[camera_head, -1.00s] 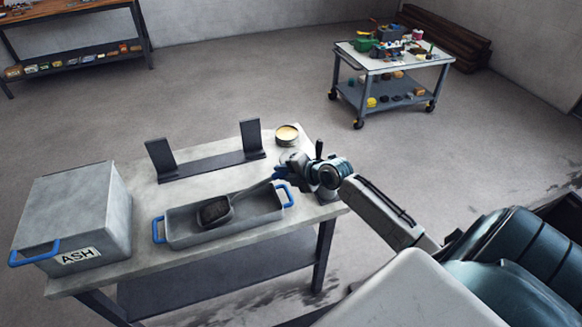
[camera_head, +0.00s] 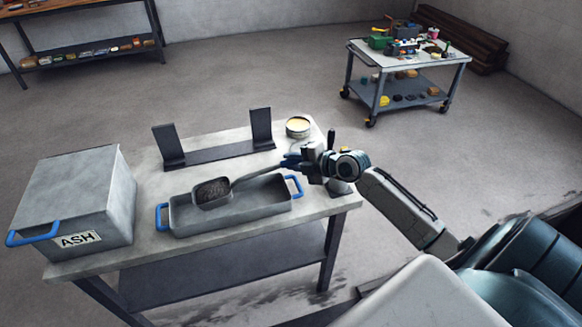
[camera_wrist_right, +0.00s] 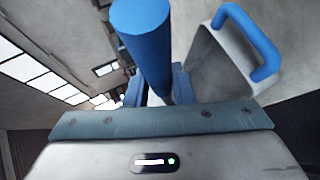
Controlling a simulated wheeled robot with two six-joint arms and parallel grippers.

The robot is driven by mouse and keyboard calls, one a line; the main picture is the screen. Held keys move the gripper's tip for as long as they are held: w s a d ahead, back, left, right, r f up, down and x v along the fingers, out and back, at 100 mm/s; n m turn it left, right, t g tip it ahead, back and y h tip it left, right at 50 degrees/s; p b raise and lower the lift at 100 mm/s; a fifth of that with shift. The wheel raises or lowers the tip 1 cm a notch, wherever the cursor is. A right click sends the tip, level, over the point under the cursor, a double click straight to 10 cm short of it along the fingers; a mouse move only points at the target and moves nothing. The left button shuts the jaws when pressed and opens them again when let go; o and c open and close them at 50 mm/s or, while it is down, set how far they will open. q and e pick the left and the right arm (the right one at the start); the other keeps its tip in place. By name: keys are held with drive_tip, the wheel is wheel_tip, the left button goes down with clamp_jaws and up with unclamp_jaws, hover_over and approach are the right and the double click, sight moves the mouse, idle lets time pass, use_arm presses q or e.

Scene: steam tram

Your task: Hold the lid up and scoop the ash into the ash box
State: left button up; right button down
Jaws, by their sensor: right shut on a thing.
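My right gripper (camera_head: 302,163) is shut on the blue handle of the scoop (camera_head: 227,184); that handle also shows large in the right wrist view (camera_wrist_right: 142,45). The scoop's pan holds dark grey ash (camera_head: 211,191) and is above the left part of the grey metal tray (camera_head: 262,205), which has blue end handles. The ash box (camera_head: 118,215), grey with an ASH label, stands at the table's left. Its lid (camera_head: 75,180) is down, with a blue handle (camera_head: 33,238) at the front left. My left gripper is out of view.
A dark rack with two uprights (camera_head: 215,156) stands behind the tray on the table (camera_head: 150,240). A round tin (camera_head: 298,128) is at the back right corner. A wheeled cart (camera_head: 410,62) with small items stands farther off.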

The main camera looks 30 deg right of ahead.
drive_tip(key=shift+m+y, duration=0.3)
drive_tip(key=shift+s+d+r, duration=0.15)
drive_tip(key=shift+d+r, duration=0.25)
drive_tip(key=shift+r, duration=0.6)
drive_tip(key=shift+s+d+r, duration=0.1)
drive_tip(key=shift+d+r, duration=0.3)
drive_tip(key=shift+r, duration=0.6)
drive_tip(key=shift+s+d+r, duration=0.15)
drive_tip(key=shift+d+r, duration=0.25)
drive_tip(key=shift+r, duration=0.6)
